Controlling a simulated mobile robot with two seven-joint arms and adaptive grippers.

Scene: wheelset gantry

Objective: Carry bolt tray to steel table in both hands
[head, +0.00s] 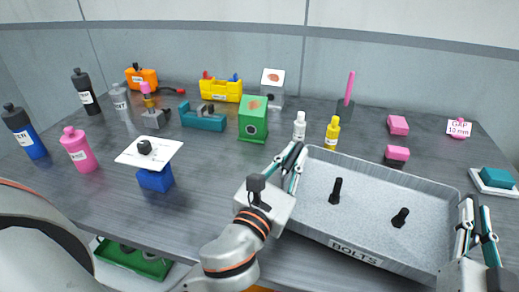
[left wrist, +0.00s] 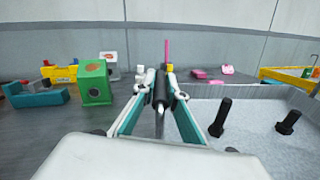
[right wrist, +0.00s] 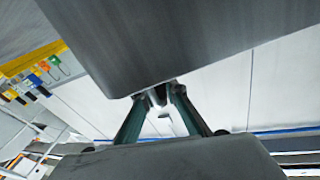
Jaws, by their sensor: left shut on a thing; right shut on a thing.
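The grey bolt tray (head: 365,193), labelled BOLTS on its front wall, is at the right side of the dark steel table (head: 215,175) in the head view. Two black bolts, one upright (head: 336,191) and one tilted (head: 400,217), are in it. My left gripper (head: 298,158) is shut on the tray's left side; the left wrist view shows its fingers (left wrist: 160,85) closed at the wall. My right gripper (head: 468,215) is shut on the tray's right side, and its fingers (right wrist: 160,92) show in the right wrist view. Whether the tray touches the table is hard to tell.
Behind the tray stand a white bottle (head: 299,126), a yellow bottle (head: 332,133) and pink blocks (head: 397,125). A green box (head: 253,120) and a blue block under a white plate (head: 155,178) are left. A teal block on a white pad (head: 494,181) is right.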

